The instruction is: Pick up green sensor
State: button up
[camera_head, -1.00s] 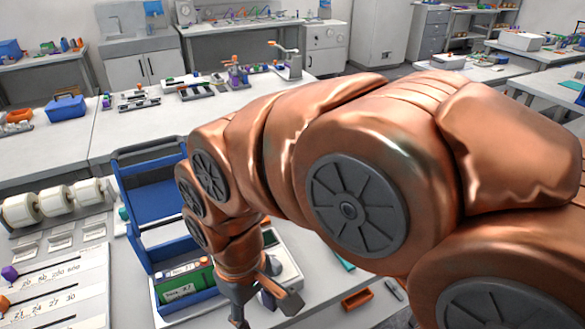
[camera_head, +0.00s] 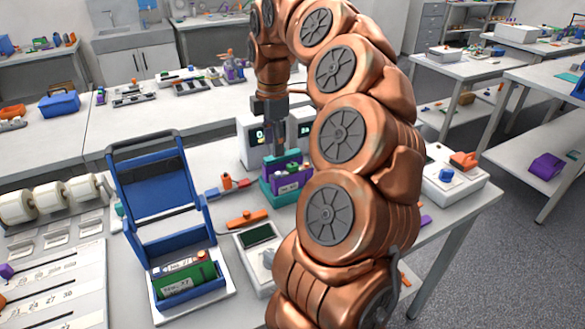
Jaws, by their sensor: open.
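My gripper (camera_head: 277,148) points down above the teal holder (camera_head: 272,190) with a purple block (camera_head: 291,172) in it. Its fingers look thin and dark, and their tips are too small to see clearly. I see nothing held in them. A green block with a white label (camera_head: 184,280) lies in the front of the blue open case (camera_head: 214,243), well to the left and nearer than my gripper. I cannot tell whether this block is the green sensor. My arm hides part of the bench to the right of the holder.
White devices with small screens (camera_head: 252,142) stand just behind my gripper. An orange piece (camera_head: 248,218) and a grey meter (camera_head: 258,236) lie between the case and my arm. A white box (camera_head: 452,183) is at the right. White rolls (camera_head: 55,195) stand at the left.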

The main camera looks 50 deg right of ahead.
send_over(292, 165)
jog(key=shift+s+d+f+n, duration=0.15)
jog(key=shift+f, duration=0.25)
jog(key=shift+s+d+f+n, duration=0.1)
jog(key=shift+f+n, duration=0.05)
jog(key=shift+f, duration=1)
jog(key=shift+w+a+f+p, duration=0.15)
jog(key=shift+f+p, duration=0.35)
jog(key=shift+f, duration=1)
jog(key=shift+w+d+f+p, duration=0.15)
jog(key=shift+f+p, duration=0.3)
jog(key=shift+f, duration=1)
jog(key=shift+a, duration=0.1)
jog(key=shift+c, duration=0.2)
grip_shut()
